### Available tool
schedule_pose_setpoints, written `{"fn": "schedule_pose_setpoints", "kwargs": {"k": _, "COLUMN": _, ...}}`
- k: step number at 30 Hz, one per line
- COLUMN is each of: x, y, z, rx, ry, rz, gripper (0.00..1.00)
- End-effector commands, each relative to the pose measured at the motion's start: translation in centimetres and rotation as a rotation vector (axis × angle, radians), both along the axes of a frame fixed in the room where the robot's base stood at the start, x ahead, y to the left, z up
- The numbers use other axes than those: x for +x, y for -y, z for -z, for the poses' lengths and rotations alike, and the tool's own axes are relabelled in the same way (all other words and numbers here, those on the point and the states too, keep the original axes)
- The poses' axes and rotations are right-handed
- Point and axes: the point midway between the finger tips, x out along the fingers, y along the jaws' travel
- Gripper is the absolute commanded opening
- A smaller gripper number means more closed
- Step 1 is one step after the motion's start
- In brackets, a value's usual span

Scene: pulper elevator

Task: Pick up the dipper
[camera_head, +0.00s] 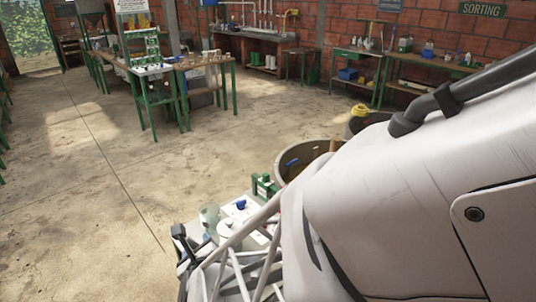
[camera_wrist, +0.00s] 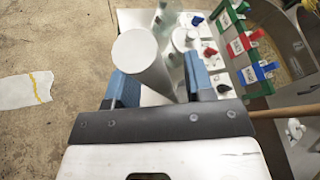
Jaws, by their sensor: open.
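A wooden handle (camera_wrist: 285,112), possibly the dipper's, runs in from the right edge of the wrist view and passes out of sight behind my gripper. I cannot see its other end or a bowl. My gripper (camera_wrist: 160,80) is open, with blue pads on its two fingers. A white round-topped cylinder (camera_wrist: 135,50) shows between and beyond the fingers; I cannot tell whether they touch it. In the head view a short tan stub (camera_head: 336,143) shows at a barrel's rim, mostly hidden by my arm.
A white surface (camera_wrist: 130,18) holds jars and small parts beyond my gripper. Green, red and blue labelled racks (camera_wrist: 240,45) stand at the right by a large barrel (camera_head: 293,158). A white sheet with a yellow line (camera_wrist: 25,91) lies on open floor at left.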

Motion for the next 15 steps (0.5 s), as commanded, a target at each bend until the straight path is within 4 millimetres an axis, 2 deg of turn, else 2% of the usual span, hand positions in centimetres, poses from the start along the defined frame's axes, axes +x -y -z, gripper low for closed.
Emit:
{"fn": "schedule_pose_setpoints", "kwargs": {"k": 6, "x": -0.01, "y": 0.00, "z": 0.00, "rx": 0.000, "ry": 0.000, "rz": 0.000, "gripper": 0.49}}
{"fn": "schedule_pose_setpoints", "kwargs": {"k": 8, "x": -0.01, "y": 0.00, "z": 0.00, "rx": 0.000, "ry": 0.000, "rz": 0.000, "gripper": 0.41}}
{"fn": "schedule_pose_setpoints", "kwargs": {"k": 15, "x": -0.01, "y": 0.00, "z": 0.00, "rx": 0.000, "ry": 0.000, "rz": 0.000, "gripper": 0.04}}
